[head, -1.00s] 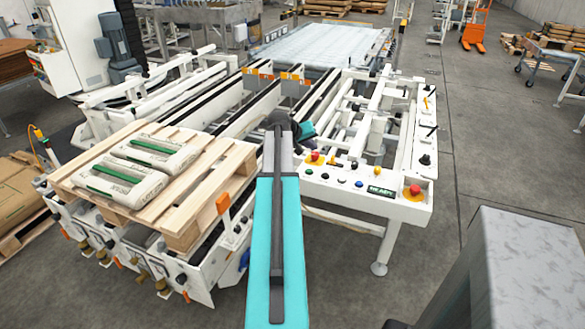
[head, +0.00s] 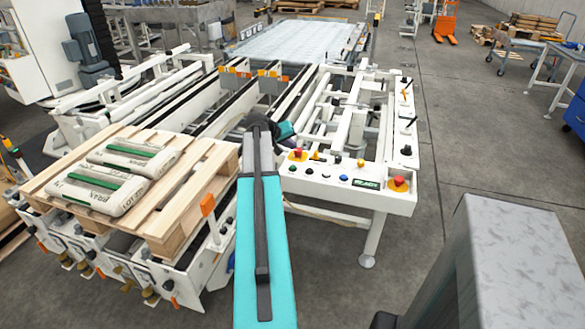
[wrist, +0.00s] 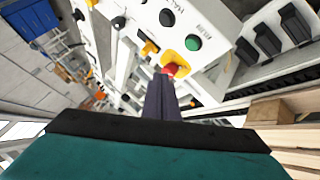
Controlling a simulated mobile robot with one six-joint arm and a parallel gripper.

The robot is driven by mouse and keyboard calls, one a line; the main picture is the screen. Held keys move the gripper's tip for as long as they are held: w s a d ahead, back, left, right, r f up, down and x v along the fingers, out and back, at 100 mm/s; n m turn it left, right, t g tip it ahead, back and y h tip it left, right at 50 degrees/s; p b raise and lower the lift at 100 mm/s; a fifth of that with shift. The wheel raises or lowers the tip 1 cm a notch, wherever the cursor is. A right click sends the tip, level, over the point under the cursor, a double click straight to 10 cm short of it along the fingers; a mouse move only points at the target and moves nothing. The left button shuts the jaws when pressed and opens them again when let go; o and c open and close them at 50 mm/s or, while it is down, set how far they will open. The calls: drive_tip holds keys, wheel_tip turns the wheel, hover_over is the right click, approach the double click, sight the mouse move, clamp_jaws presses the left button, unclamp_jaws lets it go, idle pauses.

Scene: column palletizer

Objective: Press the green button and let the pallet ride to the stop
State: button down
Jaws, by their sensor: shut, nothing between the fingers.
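The green button (wrist: 193,43) shows in the wrist view on a white panel, beside a red mushroom button (wrist: 172,69) on a yellow base. My gripper (wrist: 164,82) is shut and empty; its dark fingertips appear just below the red button in that picture, apart from the green one. I cannot tell its distance from the panel. In the head view my arm hides the fingers. The wooden pallet (head: 185,210) carries two bags (head: 128,160) with green stripes and rests at the near left end of the conveyor (head: 205,262). The pallet's slats also show in the wrist view (wrist: 295,135).
The white control panel (head: 330,192) has several buttons, another red mushroom button (head: 399,184) and a lit green display (head: 366,184). Conveyor rails (head: 250,100) run back to a bed of rollers (head: 300,42). A grey block stands at the lower right. Floor right of the panel is clear.

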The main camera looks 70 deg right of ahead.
sight(291, 168)
drive_tip(key=shift+f+b, duration=1.7)
drive_tip(key=shift+f, duration=1.75)
